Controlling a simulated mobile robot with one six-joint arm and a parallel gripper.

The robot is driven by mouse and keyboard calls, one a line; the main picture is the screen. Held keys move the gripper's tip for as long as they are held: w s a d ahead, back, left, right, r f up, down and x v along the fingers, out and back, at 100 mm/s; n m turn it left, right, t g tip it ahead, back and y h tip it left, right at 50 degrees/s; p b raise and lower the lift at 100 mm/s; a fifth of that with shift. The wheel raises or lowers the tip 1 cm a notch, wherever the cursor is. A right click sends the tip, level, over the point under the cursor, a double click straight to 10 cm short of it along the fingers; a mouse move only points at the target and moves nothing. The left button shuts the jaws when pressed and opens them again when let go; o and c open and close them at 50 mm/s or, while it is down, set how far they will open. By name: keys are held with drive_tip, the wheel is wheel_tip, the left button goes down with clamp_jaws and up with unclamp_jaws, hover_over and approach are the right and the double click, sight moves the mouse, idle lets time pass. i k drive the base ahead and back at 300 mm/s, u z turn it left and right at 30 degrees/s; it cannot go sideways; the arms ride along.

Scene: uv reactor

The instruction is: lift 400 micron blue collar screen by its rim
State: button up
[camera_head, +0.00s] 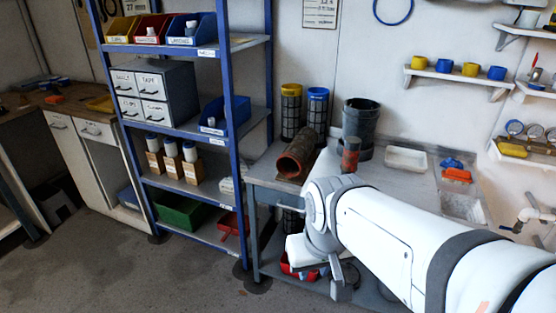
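The blue-collared mesh screen (317,112) stands upright at the back of the grey bench, against the wall. It is a dark cylinder with a bright blue rim at its top. A similar screen with a yellow collar (290,112) stands just left of it. The lower part of the blue-collared one is partly hidden by a brown pipe. My gripper (340,285) hangs low in front of the bench, well below and nearer than the screen, and is not touching it. Its fingers are small and seen at an angle, so I cannot tell whether they are open.
A rusty brown pipe (297,155) lies on the bench in front of the screens. A dark grey bucket (360,120) and a reddish cylinder (350,154) stand to the right. A white tray (406,159) lies farther right. A blue shelf rack (235,130) stands left of the bench.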

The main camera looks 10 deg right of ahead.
sight(318, 97)
drive_tip(key=u, duration=0.05)
drive_tip(key=i, duration=1.55)
drive_tip(key=z, duration=0.7)
